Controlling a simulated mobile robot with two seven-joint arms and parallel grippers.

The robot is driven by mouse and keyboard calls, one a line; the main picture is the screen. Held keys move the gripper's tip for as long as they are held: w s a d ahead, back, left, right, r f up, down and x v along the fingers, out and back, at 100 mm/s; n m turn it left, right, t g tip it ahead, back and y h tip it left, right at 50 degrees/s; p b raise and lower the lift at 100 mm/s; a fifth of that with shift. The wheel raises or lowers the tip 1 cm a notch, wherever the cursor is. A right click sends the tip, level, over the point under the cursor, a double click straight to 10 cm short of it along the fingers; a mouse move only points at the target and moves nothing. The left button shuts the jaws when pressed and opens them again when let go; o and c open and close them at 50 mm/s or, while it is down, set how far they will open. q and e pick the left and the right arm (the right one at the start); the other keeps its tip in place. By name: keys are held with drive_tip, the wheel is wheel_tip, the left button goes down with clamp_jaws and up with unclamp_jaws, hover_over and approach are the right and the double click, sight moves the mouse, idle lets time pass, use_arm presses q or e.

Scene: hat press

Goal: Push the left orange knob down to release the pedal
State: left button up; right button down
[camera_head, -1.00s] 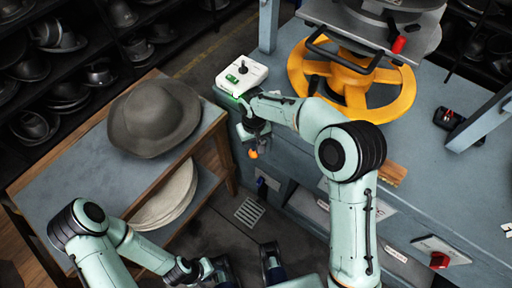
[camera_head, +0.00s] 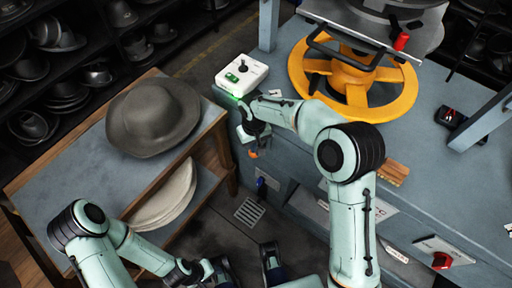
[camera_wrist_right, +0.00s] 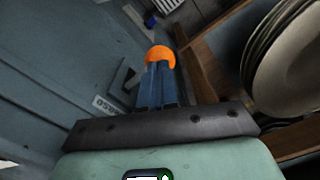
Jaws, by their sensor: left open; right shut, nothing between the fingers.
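The orange knob (camera_head: 253,154) shows at the left front corner of the blue-grey machine, just below my right gripper (camera_head: 254,140). In the right wrist view the orange knob (camera_wrist_right: 161,54) sits right at the tips of the shut blue fingers (camera_wrist_right: 157,72), which hide part of it. I cannot tell if the fingertips touch it. The right fingers are shut with nothing between them. My left gripper (camera_head: 246,267) is open and empty at the bottom of the head view, low and away from the knob. The pedal cannot be made out.
A white control box (camera_head: 242,74) with a green light stands on the machine's corner. A yellow wheel (camera_head: 353,80) is behind my right arm. A wooden table with a grey hat (camera_head: 153,117) and stacked discs (camera_head: 168,200) stands at left. A blue-tipped lever (camera_head: 262,186) is below the knob.

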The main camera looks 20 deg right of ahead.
drive_tip(key=shift+f+b, duration=0.85)
drive_tip(key=shift+f, duration=0.75)
drive_tip(key=shift+r, duration=0.15)
wheel_tip(320, 180, up, 8)
drive_tip(key=p, duration=0.6)
idle(0.4)
